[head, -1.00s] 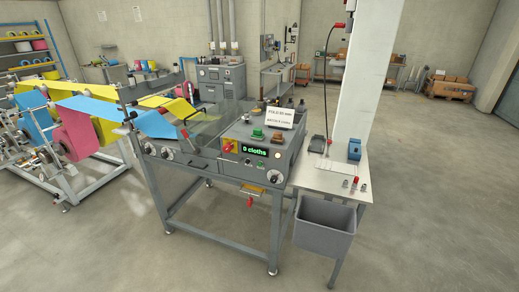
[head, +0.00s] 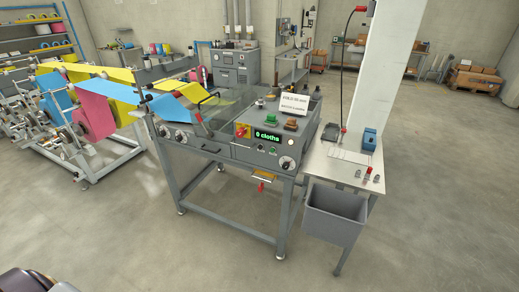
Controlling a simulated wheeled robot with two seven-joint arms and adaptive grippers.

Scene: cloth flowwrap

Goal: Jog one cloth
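The folding machine (head: 222,150) stands ahead of me in the head view on a grey steel frame. Its green display (head: 267,137) seems to read "0 cloths". A red knob on a yellow plate (head: 243,131) sits left of the display. Blue and yellow webs (head: 178,108) run into the machine from the left. Neither gripper shows; only a dark piece of my arm is at the bottom left corner.
A rack of blue, pink and yellow rolls (head: 95,120) stands at left. A side table (head: 345,166) with a blue box (head: 369,138) adjoins the machine at right, above a grey bin (head: 334,217). A white column (head: 374,70) rises behind it. Floor in front is clear.

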